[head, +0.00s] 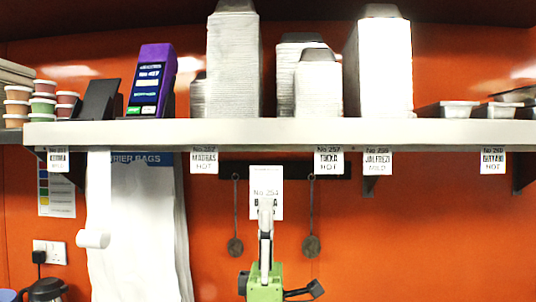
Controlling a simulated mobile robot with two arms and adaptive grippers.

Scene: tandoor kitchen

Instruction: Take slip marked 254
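The white slip marked No 254 (266,182) stands upright in the middle of the head view, below the shelf edge and apart from it. It looks larger than the other slips. My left gripper (266,208), with a green body, comes up from below. Its pale fingers are together over the lower part of the slip, shut on it and hiding some of its print. My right gripper is not in view.
Other slips, including No 257 (328,160), hang along the front edge of the shelf (300,132). Stacked containers (233,65) and a purple card terminal (152,80) stand on it. White carrier bags (140,230) hang at left. Two ladles (311,245) hang behind the slip.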

